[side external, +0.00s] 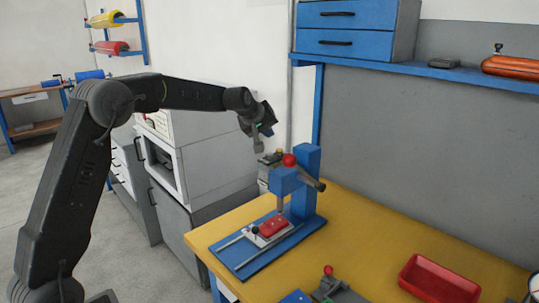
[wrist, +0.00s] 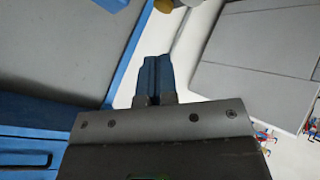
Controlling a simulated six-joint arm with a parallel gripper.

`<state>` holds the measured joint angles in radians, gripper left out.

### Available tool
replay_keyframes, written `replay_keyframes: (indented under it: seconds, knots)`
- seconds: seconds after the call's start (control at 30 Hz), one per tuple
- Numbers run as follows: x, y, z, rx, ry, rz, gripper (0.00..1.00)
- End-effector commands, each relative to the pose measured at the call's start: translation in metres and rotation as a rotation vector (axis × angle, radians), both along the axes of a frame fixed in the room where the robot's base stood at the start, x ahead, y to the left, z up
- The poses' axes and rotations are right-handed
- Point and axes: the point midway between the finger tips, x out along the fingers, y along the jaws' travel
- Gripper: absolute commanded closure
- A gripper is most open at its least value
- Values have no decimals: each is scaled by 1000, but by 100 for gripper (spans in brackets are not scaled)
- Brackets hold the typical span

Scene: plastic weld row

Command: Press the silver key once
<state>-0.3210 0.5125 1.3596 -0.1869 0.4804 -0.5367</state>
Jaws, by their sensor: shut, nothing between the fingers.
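I cannot pick out a silver key for certain in either view. My gripper (side external: 258,146) is shut and empty, pointing down in the air behind and left of the blue press (side external: 306,178). A small grey unit with a yellow top (side external: 270,159) stands partly hidden behind the press, just below my gripper in the side view. Its details are too small to tell.
The press has a red ball (side external: 289,160) and a dark side handle. A red part (side external: 272,227) lies on its slide. A red tray (side external: 438,279) sits on the yellow table (side external: 371,240). A white machine (side external: 200,155) stands behind my arm.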

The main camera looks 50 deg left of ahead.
Motion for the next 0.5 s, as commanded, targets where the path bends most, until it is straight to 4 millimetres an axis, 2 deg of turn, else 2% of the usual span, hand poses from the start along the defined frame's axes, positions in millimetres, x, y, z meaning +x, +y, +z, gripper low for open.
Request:
replay_keyframes:
  seconds: [0.2, 0.5]
  knots:
    - [0, 0, -26, -1, 2, -1, 100]
    - [0, 0, -36, 1, 0, 0, 100]
